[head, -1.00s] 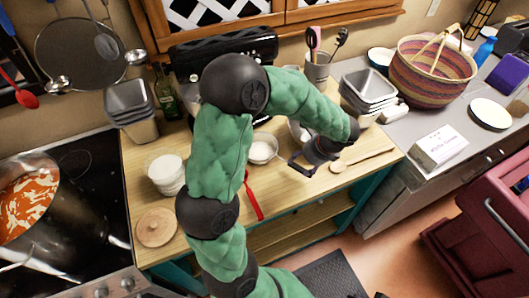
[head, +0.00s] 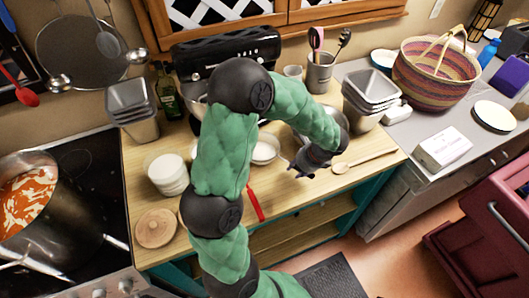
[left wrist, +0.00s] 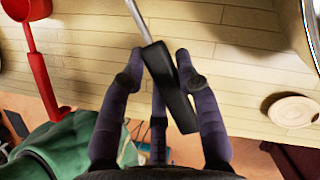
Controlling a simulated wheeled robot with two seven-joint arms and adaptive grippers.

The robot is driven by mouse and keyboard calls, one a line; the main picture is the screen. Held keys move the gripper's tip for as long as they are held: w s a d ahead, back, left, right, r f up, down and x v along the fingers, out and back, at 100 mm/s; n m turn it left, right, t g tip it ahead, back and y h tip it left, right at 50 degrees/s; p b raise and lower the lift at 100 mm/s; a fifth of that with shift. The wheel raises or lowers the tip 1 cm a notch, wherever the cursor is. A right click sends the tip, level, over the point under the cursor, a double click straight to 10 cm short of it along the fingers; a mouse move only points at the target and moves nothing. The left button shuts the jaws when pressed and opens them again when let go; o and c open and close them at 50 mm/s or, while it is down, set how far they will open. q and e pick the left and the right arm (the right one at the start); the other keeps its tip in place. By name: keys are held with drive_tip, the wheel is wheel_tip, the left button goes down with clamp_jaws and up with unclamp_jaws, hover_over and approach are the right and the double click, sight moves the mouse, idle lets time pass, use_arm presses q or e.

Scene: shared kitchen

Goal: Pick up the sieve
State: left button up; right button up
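The sieve's pale round basket (head: 266,149) shows on the wooden counter in the head view, partly hidden behind my left arm. Its black handle (left wrist: 168,85) and thin metal rod cross the left wrist view. My left gripper (head: 298,171) is low over the counter, to the right of the basket. In the left wrist view its purple fingers (left wrist: 160,66) close in from both sides around the black handle and appear to touch it. I cannot tell whether the sieve is clear of the counter. My right gripper is out of view.
A red-handled utensil (head: 254,203) lies left of the gripper. A wooden spoon (head: 362,160) lies to its right. A metal bowl (head: 341,121) stands behind the gripper, near stacked metal containers (head: 370,92). White bowls (head: 167,174) stand left of my arm.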

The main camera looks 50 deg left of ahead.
use_arm(q)
clamp_jaws()
drive_tip(key=shift+r, duration=0.1)
drive_tip(key=shift+r, duration=0.6)
wheel_tip(320, 180, up, 2)
drive_tip(key=shift+r+p, duration=0.25)
drive_tip(key=shift+p, duration=0.4)
drive_tip(key=s+d+r+p, duration=0.2)
drive_tip(key=s+d+r, duration=0.4)
drive_tip(key=s+r, duration=0.3)
drive_tip(key=s, duration=0.3)
drive_tip(key=shift+s+p, duration=0.3)
drive_tip(key=shift+p, duration=0.1)
drive_tip(key=shift+r, duration=0.1)
